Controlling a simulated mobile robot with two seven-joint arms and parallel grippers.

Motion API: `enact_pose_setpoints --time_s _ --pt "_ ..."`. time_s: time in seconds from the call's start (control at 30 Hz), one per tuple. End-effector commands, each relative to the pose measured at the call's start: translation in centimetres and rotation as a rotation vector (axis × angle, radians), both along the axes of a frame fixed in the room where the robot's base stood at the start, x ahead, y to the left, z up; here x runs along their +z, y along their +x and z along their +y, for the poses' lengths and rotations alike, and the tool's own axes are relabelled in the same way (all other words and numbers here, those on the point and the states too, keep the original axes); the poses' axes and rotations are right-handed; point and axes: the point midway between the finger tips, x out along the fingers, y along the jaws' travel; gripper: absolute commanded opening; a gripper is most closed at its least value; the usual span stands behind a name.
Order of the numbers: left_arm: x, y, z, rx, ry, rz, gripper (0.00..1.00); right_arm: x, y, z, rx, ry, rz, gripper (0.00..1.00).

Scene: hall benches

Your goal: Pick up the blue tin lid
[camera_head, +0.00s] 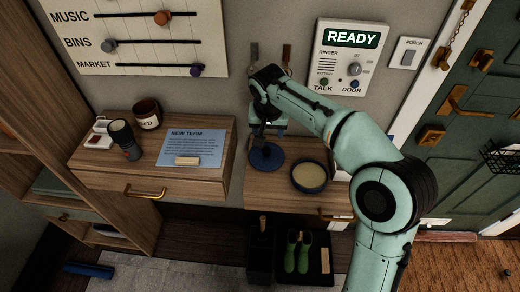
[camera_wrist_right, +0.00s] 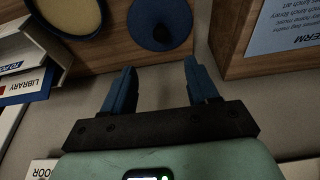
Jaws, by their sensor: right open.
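The blue tin lid (camera_head: 266,157) is a flat dark-blue disc on the right-hand wooden bench top, near the wall. In the right wrist view the lid (camera_wrist_right: 160,14) shows a dark knob at its near side. My right gripper (camera_head: 267,133) is above the lid in the head view. In the wrist view its two blue fingers (camera_wrist_right: 157,76) are spread apart with nothing between them, and the lid lies beyond their tips. A round blue tin (camera_head: 310,177) with pale contents stands to the right of the lid, apart from it. My left gripper is not in view.
The higher left cabinet (camera_head: 205,180) borders the lid's bench and holds a blue NEW TERM sheet (camera_head: 192,147), a brown mug (camera_head: 147,114) and a dark cylinder (camera_head: 124,139). Library items (camera_wrist_right: 25,85) stand beside the tin. Green boots (camera_head: 298,252) are below.

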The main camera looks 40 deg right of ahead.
Motion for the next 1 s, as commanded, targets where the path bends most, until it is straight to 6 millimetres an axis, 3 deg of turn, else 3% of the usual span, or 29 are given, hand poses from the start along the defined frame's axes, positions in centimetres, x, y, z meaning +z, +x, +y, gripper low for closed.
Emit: enact_pose_setpoints --time_s 0.2,0.47,0.7,1.0 --pt "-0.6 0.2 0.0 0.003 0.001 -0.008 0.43 -4.1 0.8 -0.7 0.0 0.0 0.006 0.59" --pt "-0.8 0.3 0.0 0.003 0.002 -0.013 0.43 -6.1 1.3 -1.0 0.001 0.001 0.005 0.59" --pt "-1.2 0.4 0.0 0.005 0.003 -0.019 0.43 -9.5 2.3 -1.1 -0.001 0.0 0.006 0.59" --pt "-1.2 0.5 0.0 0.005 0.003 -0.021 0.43 -10.6 2.6 -1.3 0.002 0.0 0.003 0.59"
